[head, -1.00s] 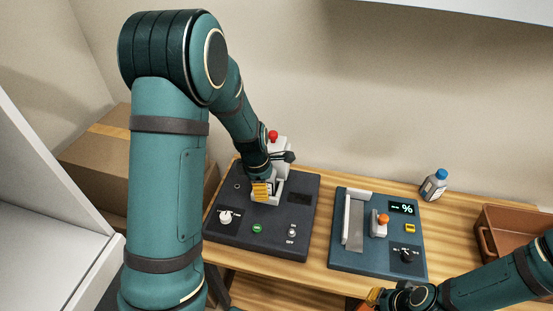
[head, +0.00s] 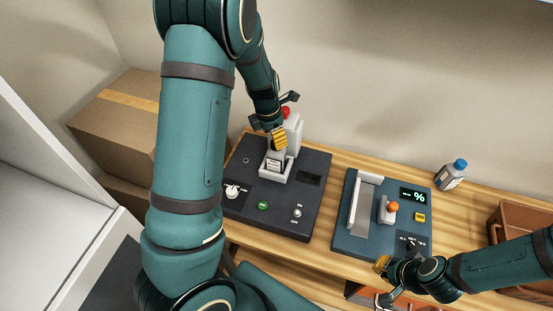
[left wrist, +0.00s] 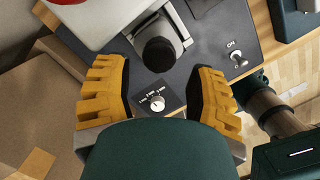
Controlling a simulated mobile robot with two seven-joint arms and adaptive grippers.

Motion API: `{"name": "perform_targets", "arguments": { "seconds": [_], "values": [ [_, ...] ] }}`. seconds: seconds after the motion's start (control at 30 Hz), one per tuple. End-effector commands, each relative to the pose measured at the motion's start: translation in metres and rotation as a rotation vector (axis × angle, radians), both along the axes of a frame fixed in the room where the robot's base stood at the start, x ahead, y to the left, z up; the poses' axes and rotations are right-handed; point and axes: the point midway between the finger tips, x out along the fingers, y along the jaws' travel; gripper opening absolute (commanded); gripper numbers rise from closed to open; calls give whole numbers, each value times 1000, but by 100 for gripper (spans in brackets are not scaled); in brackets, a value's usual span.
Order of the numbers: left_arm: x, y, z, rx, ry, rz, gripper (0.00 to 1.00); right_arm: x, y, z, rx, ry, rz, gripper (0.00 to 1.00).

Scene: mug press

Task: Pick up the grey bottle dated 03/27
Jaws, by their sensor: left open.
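A small grey item with a pale label (head: 274,163) stands in the bay of the dark press on the left. A round black top (left wrist: 158,54) shows in the bay in the left wrist view. My left gripper (head: 278,137) is just above the bay; in the left wrist view its yellow fingers (left wrist: 158,98) are wide apart and empty. A grey bottle with a blue cap (head: 450,178) stands at the back right of the table. I cannot read a date on either. My right gripper (head: 384,280) is at the table's front edge; its jaw gap is unclear.
The dark press (head: 245,205) has a knob, a green button and a switch. A blue device (head: 350,240) with a % display and an orange-topped lever stands right of it. A brown crate (head: 515,215) is at the far right, cardboard boxes (head: 115,120) at the left.

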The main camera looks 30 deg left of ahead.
Motion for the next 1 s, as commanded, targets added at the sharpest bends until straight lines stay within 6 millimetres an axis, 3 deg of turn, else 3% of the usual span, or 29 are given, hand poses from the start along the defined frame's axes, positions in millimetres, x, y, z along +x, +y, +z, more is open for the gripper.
{"name": "perform_targets", "arguments": {
  "seconds": [0.4, 0.73, 0.77, 0.9, 1.0],
  "values": [
    [6, -2, -48, -1, 3, 0, 56, 0, 0, -5, 0, -1, -1, 0],
    [7, -3, -53, 0, 0, -1, 56, 0, 0, -5, 0, -1, -1, 0],
    [7, -3, -53, 0, 0, -1, 51, 0, 0, -5, 0, -1, -1, 0],
    [7, -3, -53, 0, 0, -1, 2, 0, 0, -5, 0, -1, -1, 0],
    [7, -3, -53, 0, 0, -1, 0, 0, 0, -5, 0, -1, -1, 0]
  ]
}}
